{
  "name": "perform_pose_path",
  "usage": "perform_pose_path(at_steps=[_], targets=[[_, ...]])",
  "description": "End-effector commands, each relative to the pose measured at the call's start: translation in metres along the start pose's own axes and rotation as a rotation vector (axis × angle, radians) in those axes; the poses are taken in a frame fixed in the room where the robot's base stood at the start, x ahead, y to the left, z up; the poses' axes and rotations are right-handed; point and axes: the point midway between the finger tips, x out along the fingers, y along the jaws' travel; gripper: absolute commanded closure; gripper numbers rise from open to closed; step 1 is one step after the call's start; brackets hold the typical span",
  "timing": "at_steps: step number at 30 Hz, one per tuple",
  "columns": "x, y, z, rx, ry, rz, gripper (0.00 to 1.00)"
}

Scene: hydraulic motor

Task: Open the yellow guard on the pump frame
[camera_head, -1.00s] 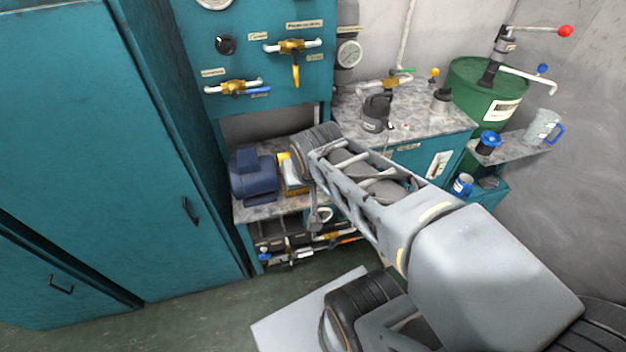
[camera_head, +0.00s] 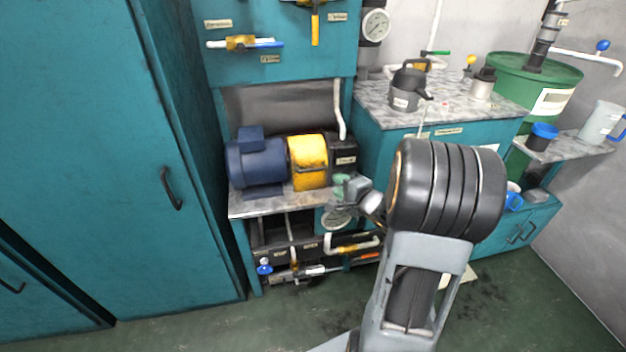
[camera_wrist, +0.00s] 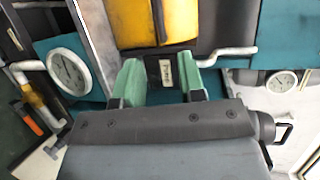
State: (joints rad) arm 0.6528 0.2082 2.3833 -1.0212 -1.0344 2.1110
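The yellow guard (camera_head: 308,150) sits down over the middle of the pump frame, between a dark blue motor (camera_head: 257,162) and a black pump block (camera_head: 344,150). A thin dark bar runs across its front. In the wrist view the guard (camera_wrist: 133,22) fills the top centre, with a dark strip near its right part. My gripper (camera_wrist: 168,76) has two green fingers spread apart with nothing held between them; a small labelled black block shows behind the gap. In the head view my gripper (camera_head: 347,188) is just right of the guard's lower edge, apart from it.
Below the bench shelf are pipes and valves (camera_head: 350,245), and a round gauge (camera_wrist: 69,72) shows left of my fingers. A white pipe (camera_head: 338,110) runs down behind the pump. A marble-topped counter (camera_head: 440,108) stands right. Floor before the teal cabinet (camera_head: 100,150) is clear.

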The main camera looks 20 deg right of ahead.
Motion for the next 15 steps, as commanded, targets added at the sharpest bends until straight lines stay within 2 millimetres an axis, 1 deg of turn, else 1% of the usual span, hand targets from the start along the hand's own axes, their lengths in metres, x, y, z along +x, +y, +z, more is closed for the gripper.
perform_pose_path(at_steps=[1,5,9,15], targets=[[0.006,0.004,0.001,0.009,-0.009,-0.003,0.63],[0.026,0.004,0.002,0.014,-0.014,-0.007,0.63],[0.054,0.005,0.003,0.013,-0.014,-0.006,0.63],[0.091,0.004,0.002,0.012,-0.012,-0.005,0.63]])
